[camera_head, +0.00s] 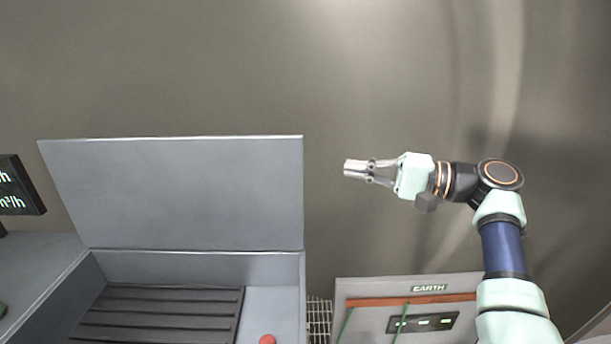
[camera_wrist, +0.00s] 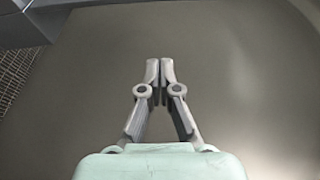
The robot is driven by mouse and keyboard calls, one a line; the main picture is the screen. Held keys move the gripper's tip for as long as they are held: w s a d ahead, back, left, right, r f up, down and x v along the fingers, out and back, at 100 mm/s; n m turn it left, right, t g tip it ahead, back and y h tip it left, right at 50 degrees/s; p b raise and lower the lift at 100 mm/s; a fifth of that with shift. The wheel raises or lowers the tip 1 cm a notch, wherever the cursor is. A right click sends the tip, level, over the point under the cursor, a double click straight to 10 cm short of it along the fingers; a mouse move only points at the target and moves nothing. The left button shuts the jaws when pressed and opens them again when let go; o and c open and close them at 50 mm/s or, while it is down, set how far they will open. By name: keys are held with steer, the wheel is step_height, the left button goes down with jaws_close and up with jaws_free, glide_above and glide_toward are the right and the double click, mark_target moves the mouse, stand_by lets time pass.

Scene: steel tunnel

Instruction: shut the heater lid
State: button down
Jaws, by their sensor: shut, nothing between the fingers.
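The heater lid (camera_head: 180,192) is a flat grey panel standing raised at the back of the heater in the head view. The heater (camera_head: 275,296) is a grey open box with dark slats (camera_head: 160,315) inside and a red knob (camera_head: 267,340) at its lower right. My gripper (camera_head: 347,168) is to the right of the lid's right edge, apart from it and pointing left. Its fingers are together and empty. In the wrist view the closed fingertips (camera_wrist: 160,68) show against the plain wall. A grey corner, perhaps of the heater, shows at that view's top left.
A grey panel marked EARTH (camera_head: 430,288) with green wires and a brown strip stands at the lower right. A metal grid (camera_head: 319,318) lies between it and the heater. A dark display (camera_head: 18,186) is at the far left. The curved steel wall is behind.

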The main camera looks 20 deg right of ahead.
steer(key=p+x, duration=0.1)
steer(key=x, duration=0.8)
steer(key=shift+a+r+p, duration=0.15)
steer(key=shift+p, duration=0.25)
steer(key=shift+s, duration=0.7)
steer(key=shift+s+a, duration=0.3)
steer(key=shift+s, duration=0.3)
steer(key=shift+s+a, duration=0.3)
steer(key=shift+s, duration=0.35)
